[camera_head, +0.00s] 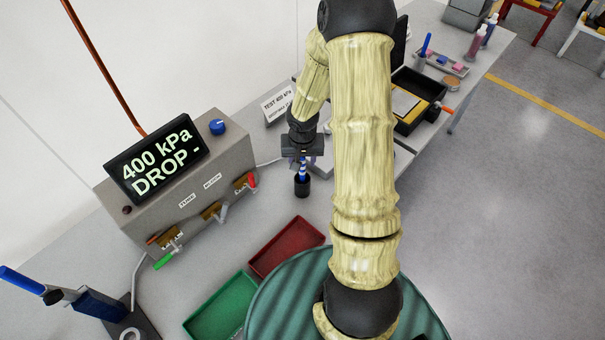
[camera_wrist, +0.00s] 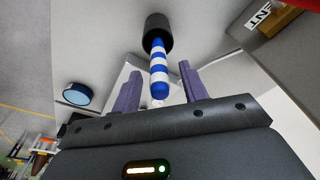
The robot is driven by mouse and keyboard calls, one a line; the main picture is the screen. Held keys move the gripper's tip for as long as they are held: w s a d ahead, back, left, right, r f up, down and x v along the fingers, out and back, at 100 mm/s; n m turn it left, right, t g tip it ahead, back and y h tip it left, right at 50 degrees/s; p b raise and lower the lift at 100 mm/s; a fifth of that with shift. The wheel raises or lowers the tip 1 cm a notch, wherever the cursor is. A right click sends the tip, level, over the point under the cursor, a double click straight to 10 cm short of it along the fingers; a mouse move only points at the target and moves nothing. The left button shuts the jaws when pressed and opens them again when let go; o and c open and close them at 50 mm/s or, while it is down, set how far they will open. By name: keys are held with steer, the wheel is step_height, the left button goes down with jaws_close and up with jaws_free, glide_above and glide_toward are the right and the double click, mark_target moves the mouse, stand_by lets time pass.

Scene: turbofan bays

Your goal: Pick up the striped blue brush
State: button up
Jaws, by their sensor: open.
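The striped blue brush (camera_wrist: 159,74) is blue and white banded. In the wrist view its lower part is inside a black cup (camera_wrist: 157,30) and its rounded end points toward my gripper. My gripper (camera_wrist: 157,84) is open, with one purple-grey finger on each side of the brush's near end. I cannot tell whether either finger touches it. In the head view the brush (camera_head: 302,171) stands in the black cup (camera_head: 302,187) on the grey bench, directly below my gripper (camera_head: 302,158). The top of the brush is hidden by the gripper.
A grey test box (camera_head: 190,190) with a lit display (camera_head: 155,160) and valves stands left. A red tray (camera_head: 288,248) and a green tray (camera_head: 222,305) lie in front. A black tray (camera_head: 418,95) is behind my arm, right. A white sign (camera_head: 278,102) stands behind.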

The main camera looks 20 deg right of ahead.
steer(key=shift+w+f, duration=0.1)
steer(key=shift+f, duration=0.3)
jaws_close()
steer(key=shift+r, duration=0.15)
step_height(320, 180, up, 10)
steer(key=shift+f, duration=0.1)
stand_by(0.5)
stand_by(0.4)
